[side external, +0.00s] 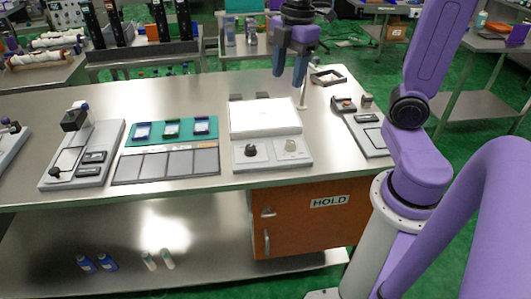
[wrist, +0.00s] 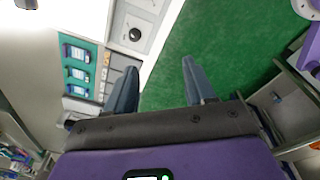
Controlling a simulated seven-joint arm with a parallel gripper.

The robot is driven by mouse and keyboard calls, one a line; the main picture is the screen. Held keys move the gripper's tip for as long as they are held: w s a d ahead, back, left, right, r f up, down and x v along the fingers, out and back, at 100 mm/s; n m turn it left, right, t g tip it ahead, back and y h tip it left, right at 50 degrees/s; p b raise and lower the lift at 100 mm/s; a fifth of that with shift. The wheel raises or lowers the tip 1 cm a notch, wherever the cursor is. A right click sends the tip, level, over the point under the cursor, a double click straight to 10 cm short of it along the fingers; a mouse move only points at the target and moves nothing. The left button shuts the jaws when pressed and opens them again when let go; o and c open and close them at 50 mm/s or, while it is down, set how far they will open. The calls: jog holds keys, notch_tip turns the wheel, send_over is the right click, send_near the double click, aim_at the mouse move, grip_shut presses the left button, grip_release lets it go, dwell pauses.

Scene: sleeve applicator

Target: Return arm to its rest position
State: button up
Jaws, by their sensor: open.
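My gripper (side external: 290,68) is raised above the back right part of the metal bench (side external: 325,165), over the white device with two knobs (side external: 265,118). Its two blue-grey fingers point down and hold nothing. In the wrist view my gripper (wrist: 160,85) shows its fingers wide apart, with green floor and the bench edge between and beyond them. The white device (wrist: 140,25) lies partly past the left finger in that view.
Grey fixtures stand at the left (side external: 85,155) and right (side external: 362,125). An orange HOLD cabinet (side external: 310,215) is below.

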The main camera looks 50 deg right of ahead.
jog(key=s+a+f+m, duration=0.1)
jog(key=s+a+f, duration=0.2)
jog(key=s, duration=0.5)
jog(key=s+a+f+m, duration=0.2)
jog(key=s+a+f, duration=0.2)
jog(key=s, duration=0.4)
jog(key=shift+s+f+h, duration=0.3)
jog(key=shift+s+f, duration=0.1)
jog(key=shift+f, duration=0.5)
